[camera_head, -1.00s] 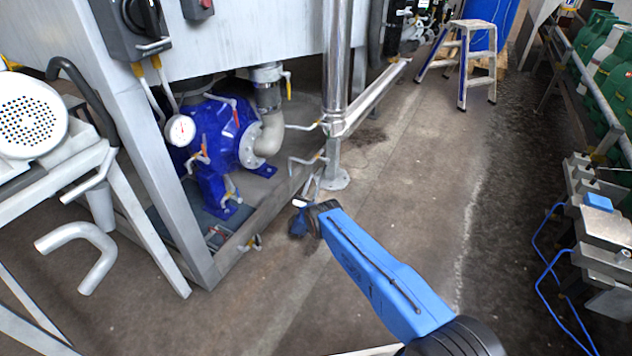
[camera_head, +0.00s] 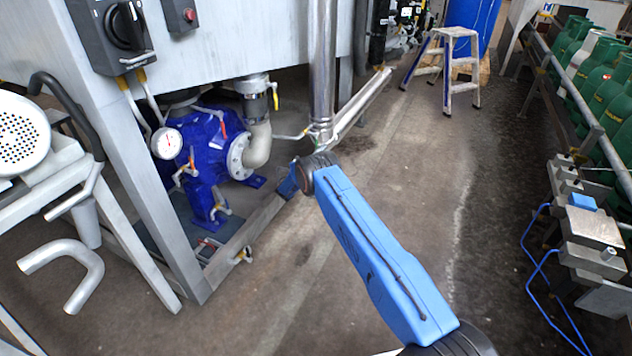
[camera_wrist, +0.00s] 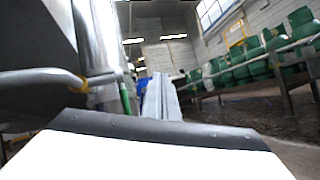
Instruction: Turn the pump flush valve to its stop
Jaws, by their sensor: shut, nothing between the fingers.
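The blue pump (camera_head: 205,140) stands under the steel tank in the head view, with a round white gauge at its left. Several small valves with thin levers and orange or yellow marks sit around it; I cannot tell which is the flush valve. A lever with a yellow collar (camera_wrist: 78,84) shows close up at the left of the wrist view, beside the steel column. My gripper (camera_wrist: 158,130) fills the bottom of the wrist view. It is shut and empty. In the head view my wrist (camera_head: 290,182) is right of the pump; the fingertips are hidden there.
The vertical steel pipe (camera_head: 322,70) stands close behind my wrist. The tank frame's leg (camera_head: 160,190) is left of it. A step stool (camera_head: 452,65) stands at the back, and green cylinders (camera_head: 595,90) line the right. The floor between is clear.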

